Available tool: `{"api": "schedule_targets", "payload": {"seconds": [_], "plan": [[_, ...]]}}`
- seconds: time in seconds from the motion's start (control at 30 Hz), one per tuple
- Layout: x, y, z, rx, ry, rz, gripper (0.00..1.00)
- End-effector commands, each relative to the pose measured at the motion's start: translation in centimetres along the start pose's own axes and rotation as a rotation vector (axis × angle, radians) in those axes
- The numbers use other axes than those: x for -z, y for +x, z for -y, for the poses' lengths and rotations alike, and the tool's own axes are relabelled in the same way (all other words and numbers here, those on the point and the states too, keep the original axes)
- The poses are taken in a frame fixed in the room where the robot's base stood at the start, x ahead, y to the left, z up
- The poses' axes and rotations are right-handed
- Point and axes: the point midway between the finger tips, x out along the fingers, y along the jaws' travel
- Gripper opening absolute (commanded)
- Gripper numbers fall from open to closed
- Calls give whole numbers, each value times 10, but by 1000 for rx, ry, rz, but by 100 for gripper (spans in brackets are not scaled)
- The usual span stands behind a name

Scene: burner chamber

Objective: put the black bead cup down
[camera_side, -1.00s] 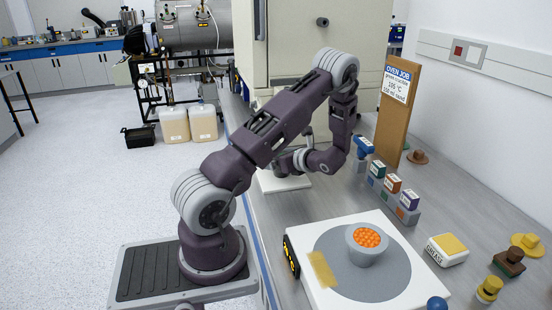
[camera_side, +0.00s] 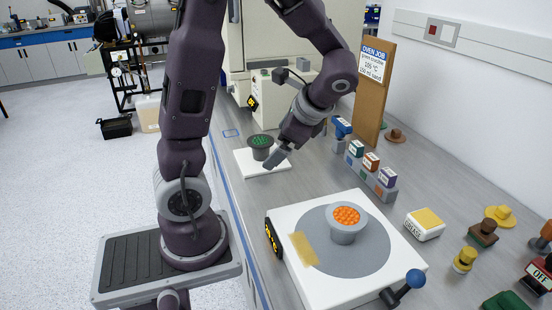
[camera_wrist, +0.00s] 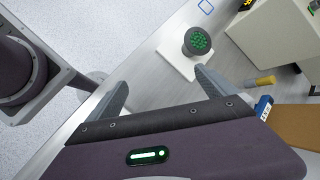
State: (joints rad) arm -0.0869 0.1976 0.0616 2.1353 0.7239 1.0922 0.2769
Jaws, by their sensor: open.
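A dark grey cup with green beads (camera_side: 261,146) stands upright on a white square plate (camera_side: 247,163) on the bench. It also shows in the wrist view (camera_wrist: 197,42), on the same plate (camera_wrist: 172,62). No cup with black beads shows. My gripper (camera_side: 277,157) is beside and just in front of this cup, tilted downward. In the wrist view its two fingers (camera_wrist: 160,88) are spread with nothing between them, and the cup is beyond the fingertips, apart from them. A grey cup with orange beads (camera_side: 346,222) stands on the round grey disc of a white device (camera_side: 300,275).
A cream box (camera_side: 290,100) stands behind the plate. An oven job board (camera_side: 373,80), small labelled blocks (camera_side: 371,165) and a grease box (camera_side: 424,223) line the right side. A blue-knobbed lever (camera_side: 414,279) is at the device's front. Bare bench lies between plate and device.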

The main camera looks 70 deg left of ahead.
Motion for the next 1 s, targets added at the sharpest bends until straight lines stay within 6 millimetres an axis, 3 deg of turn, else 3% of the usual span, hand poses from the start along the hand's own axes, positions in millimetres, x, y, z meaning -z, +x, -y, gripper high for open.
{"api": "schedule_targets", "payload": {"seconds": [0.03,0.1,0.2,0.33,0.5,1.0], "plan": [[-6,-26,-21,-30,-118,-127,96],[-9,-60,-54,-98,-279,-312,96],[-14,-100,-97,-207,-469,-553,96],[-19,-134,-134,-330,-617,-769,96],[-21,-148,-150,-398,-678,-864,96],[-21,-149,-149,-397,-677,-863,96]]}}
